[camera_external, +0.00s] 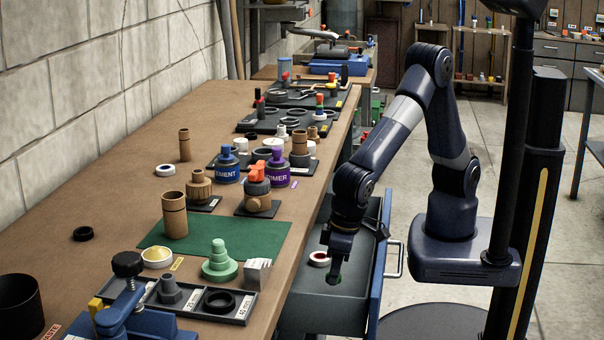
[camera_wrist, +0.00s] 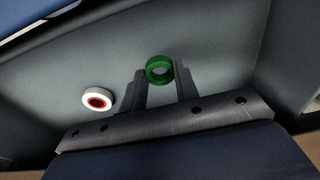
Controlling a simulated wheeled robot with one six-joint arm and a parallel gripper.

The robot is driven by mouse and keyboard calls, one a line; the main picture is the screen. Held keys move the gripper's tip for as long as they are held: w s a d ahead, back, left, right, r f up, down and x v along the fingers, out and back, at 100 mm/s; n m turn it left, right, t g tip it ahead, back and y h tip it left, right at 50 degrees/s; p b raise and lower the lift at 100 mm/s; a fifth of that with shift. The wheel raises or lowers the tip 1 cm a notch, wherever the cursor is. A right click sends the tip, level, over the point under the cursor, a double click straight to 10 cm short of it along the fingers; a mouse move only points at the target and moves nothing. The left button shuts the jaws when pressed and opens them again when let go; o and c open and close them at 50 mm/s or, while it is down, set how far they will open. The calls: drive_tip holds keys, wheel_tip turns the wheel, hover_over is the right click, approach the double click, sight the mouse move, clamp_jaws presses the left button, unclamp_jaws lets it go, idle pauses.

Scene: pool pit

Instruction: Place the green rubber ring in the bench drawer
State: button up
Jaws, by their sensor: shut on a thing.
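The bench drawer (camera_external: 310,312) is pulled open at the right side of the bench, a grey tray with a blue front. My gripper (camera_external: 335,277) points down inside it. In the wrist view my gripper (camera_wrist: 159,78) is shut on the green rubber ring (camera_wrist: 151,65), which sits between the fingertips. In the external view only a sliver of green shows by the fingertips. The drawer's grey inside (camera_wrist: 215,45) fills much of the wrist view. I cannot tell whether the ring touches the drawer floor.
A white ring with a red centre (camera_external: 319,259) lies in the drawer and also shows left of my fingers in the wrist view (camera_wrist: 97,99). The drawer's blue front (camera_external: 380,262) stands close right of my gripper. The bench top (camera_external: 120,215) holds many fittings and tins.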

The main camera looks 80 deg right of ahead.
drive_tip(key=shift+f, duration=1.5)
drive_tip(key=shift+f, duration=0.1)
drive_tip(key=o, duration=1)
wheel_tip(320, 180, up, 12)
drive_tip(key=s+p, duration=0.1)
drive_tip(key=shift+s, duration=0.4)
